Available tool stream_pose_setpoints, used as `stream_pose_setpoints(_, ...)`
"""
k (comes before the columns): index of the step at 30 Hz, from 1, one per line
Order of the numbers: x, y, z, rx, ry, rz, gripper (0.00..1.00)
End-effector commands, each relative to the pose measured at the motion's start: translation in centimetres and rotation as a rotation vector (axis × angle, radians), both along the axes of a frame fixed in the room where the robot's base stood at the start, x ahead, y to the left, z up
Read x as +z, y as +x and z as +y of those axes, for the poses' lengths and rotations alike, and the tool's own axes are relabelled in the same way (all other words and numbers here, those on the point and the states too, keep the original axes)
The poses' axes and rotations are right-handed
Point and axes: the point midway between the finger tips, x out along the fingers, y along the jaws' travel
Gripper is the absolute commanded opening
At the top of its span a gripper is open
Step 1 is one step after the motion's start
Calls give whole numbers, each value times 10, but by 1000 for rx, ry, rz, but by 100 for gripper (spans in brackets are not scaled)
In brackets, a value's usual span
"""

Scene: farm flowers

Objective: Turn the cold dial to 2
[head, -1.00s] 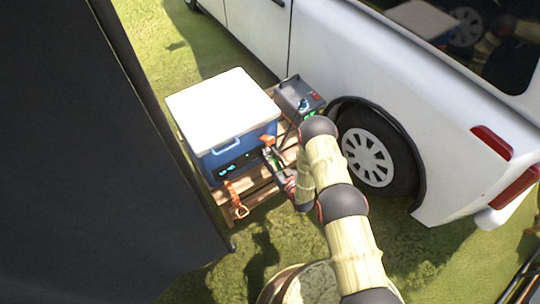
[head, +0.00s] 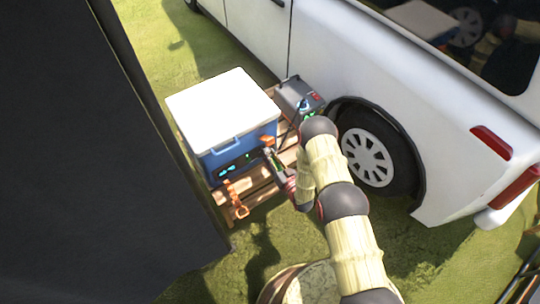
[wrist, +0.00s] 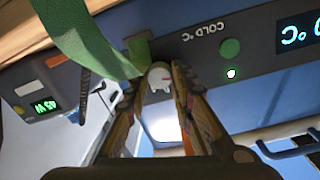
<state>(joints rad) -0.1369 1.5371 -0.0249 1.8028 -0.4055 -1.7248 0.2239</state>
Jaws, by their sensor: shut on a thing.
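The blue cooler box (head: 222,159) with a white lid stands on a wooden pallet. Its front panel (wrist: 195,48) carries an upside-down "COLD °C" label in the wrist view and a lit cyan display (wrist: 298,35), only partly in frame. The cold dial (wrist: 159,78), pale grey with a small red mark, sits below the label in the wrist view. My gripper (wrist: 160,88) is shut on it, with a finger on each side. In the head view my gripper (head: 270,156) is at the right end of the panel. The dial's number is not readable.
A round green button (wrist: 230,49) and a small white light (wrist: 231,73) are beside the dial. A green strap (wrist: 85,40) hangs close to the fingers. A grey power unit (head: 297,95) stands behind the cooler, near the white vehicle (head: 440,130).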

Motion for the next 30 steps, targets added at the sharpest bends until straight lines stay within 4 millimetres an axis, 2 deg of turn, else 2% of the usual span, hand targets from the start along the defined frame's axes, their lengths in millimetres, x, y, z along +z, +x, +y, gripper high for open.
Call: stream_pose_setpoints(30, 0, 2, -2, -1, 765, 516, 0)
